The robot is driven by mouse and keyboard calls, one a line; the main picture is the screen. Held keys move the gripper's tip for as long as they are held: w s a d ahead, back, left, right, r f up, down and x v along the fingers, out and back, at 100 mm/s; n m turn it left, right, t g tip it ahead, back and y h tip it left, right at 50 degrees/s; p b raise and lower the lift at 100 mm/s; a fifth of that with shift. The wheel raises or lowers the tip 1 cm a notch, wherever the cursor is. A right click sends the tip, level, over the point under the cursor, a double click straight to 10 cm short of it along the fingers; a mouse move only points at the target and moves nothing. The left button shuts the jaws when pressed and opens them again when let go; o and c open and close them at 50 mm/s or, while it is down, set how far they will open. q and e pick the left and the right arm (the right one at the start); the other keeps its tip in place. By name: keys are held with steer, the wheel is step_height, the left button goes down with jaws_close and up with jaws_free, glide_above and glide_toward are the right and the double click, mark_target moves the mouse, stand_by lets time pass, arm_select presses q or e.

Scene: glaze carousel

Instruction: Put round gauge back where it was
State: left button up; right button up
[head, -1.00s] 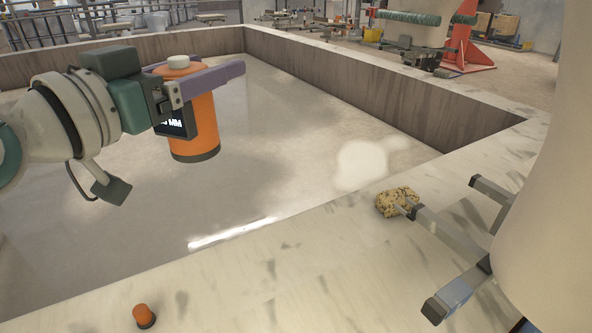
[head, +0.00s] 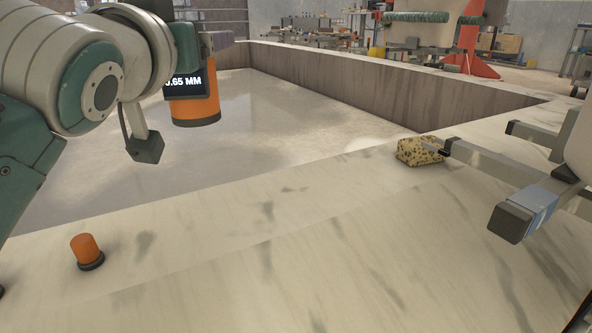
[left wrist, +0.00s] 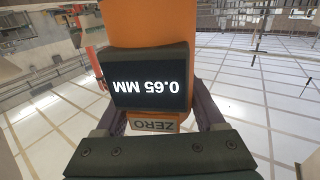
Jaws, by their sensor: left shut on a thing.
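The round gauge (head: 196,104) is an orange cylinder with a dark bottom rim and a black display. In the head view it is at upper left, upright in the air over the sunken floor of the basin. My left gripper (head: 214,41) is shut on its upper part. In the left wrist view the gauge's display (left wrist: 150,80) reads 0.65 MM upside down, with a ZERO label beside it and purple fingers on both sides. The gauge's top is cut off or hidden in both views. My right gripper is not in view.
A small orange peg (head: 86,250) with a dark base stands on the pale ledge (head: 300,235) at front left. A speckled sponge-like block (head: 418,151) touches a grey metal bar (head: 480,158) at right. The middle of the ledge is clear.

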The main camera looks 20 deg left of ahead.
arm_select(q)
step_height(320, 180, down, 17)
steer(key=b, duration=1.1)
steer(key=shift+f+b, duration=0.1)
steer(key=shift+b, duration=0.25)
steer(key=o, duration=1.2)
steer(key=shift+o, duration=0.2)
steer(key=shift+r, duration=0.25)
steer(key=p+v, duration=0.1)
steer(key=v, duration=1)
steer(key=shift+f, duration=0.15)
steer(key=shift+s+d, duration=0.15)
steer(key=shift+s, duration=0.35)
